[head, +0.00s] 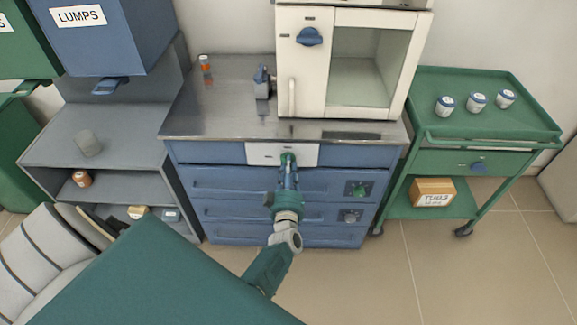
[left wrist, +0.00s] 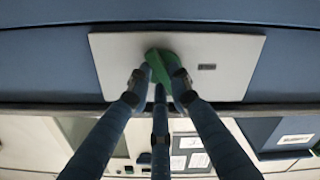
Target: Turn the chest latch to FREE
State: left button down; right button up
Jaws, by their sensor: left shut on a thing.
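The chest (head: 225,185) is a blue drawer unit with a metal top, in the middle of the head view. A white plate (head: 309,153) sits on its upper front. The chest latch is a green knob (left wrist: 161,62) on this plate (left wrist: 115,65), seen in the left wrist view. My left gripper (head: 288,161) reaches the plate from the front. In the left wrist view its fingers (left wrist: 155,78) are closed around the green knob, covering part of it. A small dark mark on the plate beside the knob is too small to read. My right gripper is out of view.
A white furnace (head: 404,65) with a blue knob (head: 310,36) stands on the chest top. Two more knobs (head: 357,189) are on the lower drawers at right. A green cart (head: 480,133) with white jars stands right, grey shelves (head: 60,142) left.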

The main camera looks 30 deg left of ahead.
pick_arm(q)
jog(key=m, duration=0.6)
jog(key=shift+d+f, duration=0.1)
jog(key=shift+f, duration=0.1)
jog(key=shift+m, duration=0.3)
jog(key=c, duration=1.6)
grip_release()
jog(key=shift+p, duration=0.3)
jog(key=shift+o, duration=0.2)
